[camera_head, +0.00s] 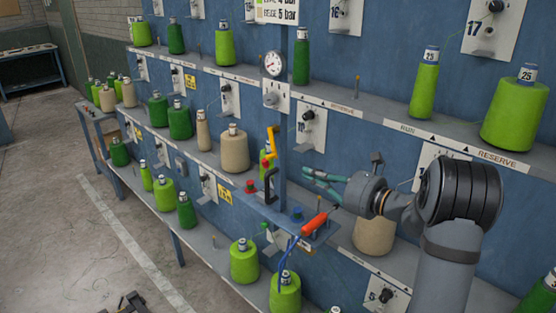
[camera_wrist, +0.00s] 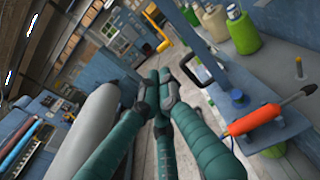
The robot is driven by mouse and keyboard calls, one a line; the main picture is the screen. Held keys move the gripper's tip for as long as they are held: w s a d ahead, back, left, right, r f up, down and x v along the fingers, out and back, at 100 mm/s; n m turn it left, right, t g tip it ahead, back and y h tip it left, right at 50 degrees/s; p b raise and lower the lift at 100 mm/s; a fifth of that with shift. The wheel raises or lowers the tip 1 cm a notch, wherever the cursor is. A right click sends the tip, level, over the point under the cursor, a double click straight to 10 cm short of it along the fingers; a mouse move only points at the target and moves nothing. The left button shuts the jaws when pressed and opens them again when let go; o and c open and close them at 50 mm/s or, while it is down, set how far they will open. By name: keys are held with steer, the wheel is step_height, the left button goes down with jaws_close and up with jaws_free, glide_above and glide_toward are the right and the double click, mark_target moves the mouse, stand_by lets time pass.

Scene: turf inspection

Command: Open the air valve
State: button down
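A yellow lever (camera_head: 271,143), which appears to be the air valve handle, stands on the blue post at the middle of the rack in the head view. Its lower end is near a small red part (camera_head: 264,161). A yellow bar (camera_wrist: 192,30), probably the same lever, shows in the wrist view. A round pressure gauge (camera_head: 273,64) is higher on the post. My gripper (camera_head: 306,177) has teal fingers and is right of and below the lever, apart from it.
Green and beige yarn cones (camera_head: 234,148) line the rack. Open floor lies left.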

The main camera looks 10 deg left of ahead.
mark_target(269, 158)
steer(key=p+x, duration=0.5)
steer(key=x, duration=0.6)
steer(key=shift+s+a+r, duration=0.1)
steer(key=shift+a, duration=0.05)
steer(key=shift+w+a+f+p, duration=0.2)
steer(key=shift+w+a+p, duration=0.15)
steer(key=shift+a+p, duration=0.1)
steer(key=shift+f, duration=0.1)
steer(key=y+b, duration=0.1)
steer(key=b, duration=0.3)
steer(key=w+a+t+b, duration=0.1)
steer(key=b, duration=0.4)
steer(key=f+t+y+b, duration=0.1)
steer(key=b, duration=0.3)
steer(key=shift+w+a+y, duration=0.15)
steer(key=shift+a+y, duration=0.15)
